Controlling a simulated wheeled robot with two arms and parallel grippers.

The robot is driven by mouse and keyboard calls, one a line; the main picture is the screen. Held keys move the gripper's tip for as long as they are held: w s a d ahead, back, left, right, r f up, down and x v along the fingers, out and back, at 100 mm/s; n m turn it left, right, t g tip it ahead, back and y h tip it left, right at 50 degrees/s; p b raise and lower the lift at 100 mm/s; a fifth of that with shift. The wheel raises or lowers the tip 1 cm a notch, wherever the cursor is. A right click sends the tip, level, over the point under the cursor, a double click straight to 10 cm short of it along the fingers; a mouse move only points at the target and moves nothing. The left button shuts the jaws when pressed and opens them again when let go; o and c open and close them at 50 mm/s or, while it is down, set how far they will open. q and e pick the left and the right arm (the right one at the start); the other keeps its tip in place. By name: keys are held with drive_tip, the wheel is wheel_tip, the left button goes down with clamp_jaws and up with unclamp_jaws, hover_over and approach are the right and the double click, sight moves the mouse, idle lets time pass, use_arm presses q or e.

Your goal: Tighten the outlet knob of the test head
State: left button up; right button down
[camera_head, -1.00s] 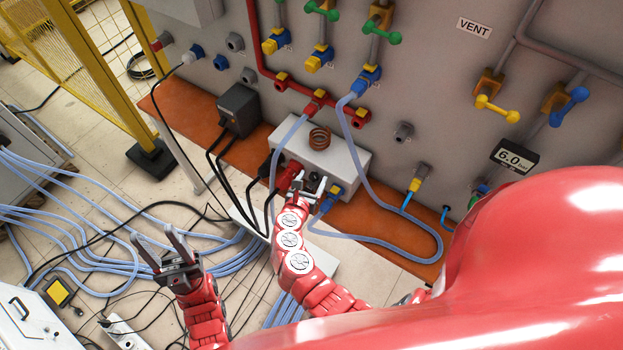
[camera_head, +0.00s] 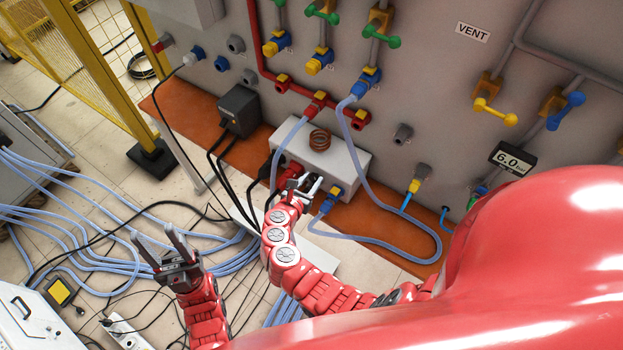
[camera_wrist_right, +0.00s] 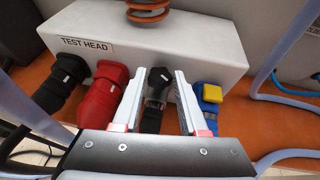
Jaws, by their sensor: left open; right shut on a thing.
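The test head (camera_head: 348,159) is a white box on an orange-brown shelf, with a copper coil on top; its TEST HEAD label shows in the right wrist view (camera_wrist_right: 85,46). On its front, a dark knob (camera_wrist_right: 158,80) sits between a red connector (camera_wrist_right: 105,88) and a blue-and-yellow fitting (camera_wrist_right: 208,95). My right gripper (camera_wrist_right: 160,84) is shut on this dark knob, one finger on each side; whether it is the outlet knob I cannot tell. In the head view my right gripper (camera_head: 304,184) hides the knob. My left gripper (camera_head: 158,247) is open and empty, over the floor at lower left.
A black connector (camera_wrist_right: 63,84) and its cable sit left of the red one. Pale blue hoses (camera_head: 395,238) loop right of the test head. A dark box (camera_head: 239,110) stands on the shelf at left. Hoses and cables cover the floor near my left gripper.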

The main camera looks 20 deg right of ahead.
drive_tip(key=shift+w+a+r+m+g+h, duration=0.1)
drive_tip(key=shift+w+m+g+h, duration=0.05)
drive_tip(key=shift+m+g+h, duration=0.25)
drive_tip(key=shift+w+a+m+g+h, duration=0.1)
drive_tip(key=shift+m+g+h, duration=0.2)
drive_tip(key=shift+m, duration=0.1)
drive_tip(key=shift+w+a+f+m+g+h+b, duration=0.15)
drive_tip(key=shift+f+m+g+h+b, duration=0.1)
drive_tip(key=shift+m+g+h+b, duration=0.5)
drive_tip(key=m+g+b, duration=0.3)
drive_tip(key=shift+w+h, duration=0.15)
drive_tip(key=shift+h, duration=0.2)
drive_tip(key=shift+m+g+b, duration=0.75)
drive_tip(key=shift+g+b, duration=0.3)
drive_tip(key=shift+b, duration=0.05)
drive_tip(key=shift+r, duration=0.1)
drive_tip(key=shift+c, duration=2.2)
unclamp_jaws()
drive_tip(key=shift+w+r, duration=0.1)
